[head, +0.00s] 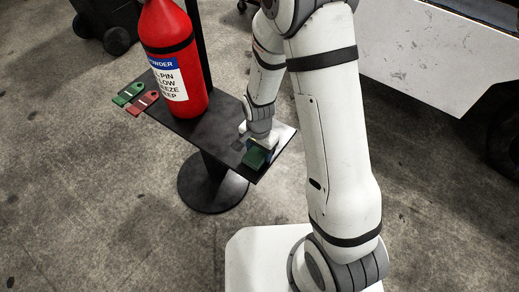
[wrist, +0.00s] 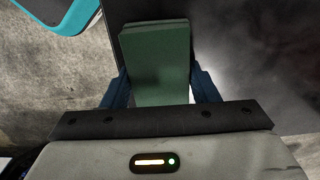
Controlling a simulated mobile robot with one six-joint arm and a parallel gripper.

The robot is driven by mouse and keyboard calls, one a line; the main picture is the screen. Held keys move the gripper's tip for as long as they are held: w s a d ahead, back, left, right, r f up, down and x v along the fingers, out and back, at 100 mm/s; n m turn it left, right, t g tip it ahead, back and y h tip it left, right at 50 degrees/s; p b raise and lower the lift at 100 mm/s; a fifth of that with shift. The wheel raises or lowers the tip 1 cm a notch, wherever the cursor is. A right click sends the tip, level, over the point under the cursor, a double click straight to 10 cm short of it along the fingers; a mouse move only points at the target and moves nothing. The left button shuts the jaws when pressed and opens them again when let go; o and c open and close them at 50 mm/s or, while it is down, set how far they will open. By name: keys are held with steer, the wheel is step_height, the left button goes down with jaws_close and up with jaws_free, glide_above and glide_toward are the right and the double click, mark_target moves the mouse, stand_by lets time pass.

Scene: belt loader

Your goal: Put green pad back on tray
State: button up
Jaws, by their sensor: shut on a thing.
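The green pad (head: 255,158) is a dark green block at the near right end of the black stand top (head: 222,128), the only tray-like surface I can make out. My gripper (wrist: 160,88) has its blue fingers on both sides of the green pad (wrist: 158,60) and is shut on it. In the head view my gripper (head: 262,147) is partly hidden by my wrist. The pad is over or at the edge of the stand top; I cannot tell whether it touches it. The dark surface (wrist: 275,60) lies beyond and right of the pad in the wrist view.
A red fire extinguisher (head: 172,50) stands on the stand top. A green tag (head: 128,94) and a red tag (head: 143,102) lie at its left end. A teal-edged object (wrist: 75,20) is at the wrist view's upper left. A white vehicle body (head: 430,50) is behind right.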

mark_target(259, 150)
steer(key=shift+f, duration=0.1)
steer(key=o, duration=1)
steer(key=shift+o, duration=0.2)
step_height(259, 150, up, 12)
steer(key=p, duration=0.2)
steer(key=s+d+r+n+t, duration=0.1)
steer(key=s+d+r+n, duration=0.2)
steer(key=s+d+r, duration=0.2)
steer(key=s+d+r+n+t, duration=0.1)
steer(key=s+d+r+n, duration=0.3)
steer(key=r, duration=0.7)
steer(key=s+d, duration=0.2)
steer(key=d, duration=0.1)
steer(key=shift+s+d+r+n, duration=0.15)
steer(key=shift+s+d+n, duration=0.1)
steer(key=shift+s+n, duration=0.05)
steer(key=shift+r, duration=0.1)
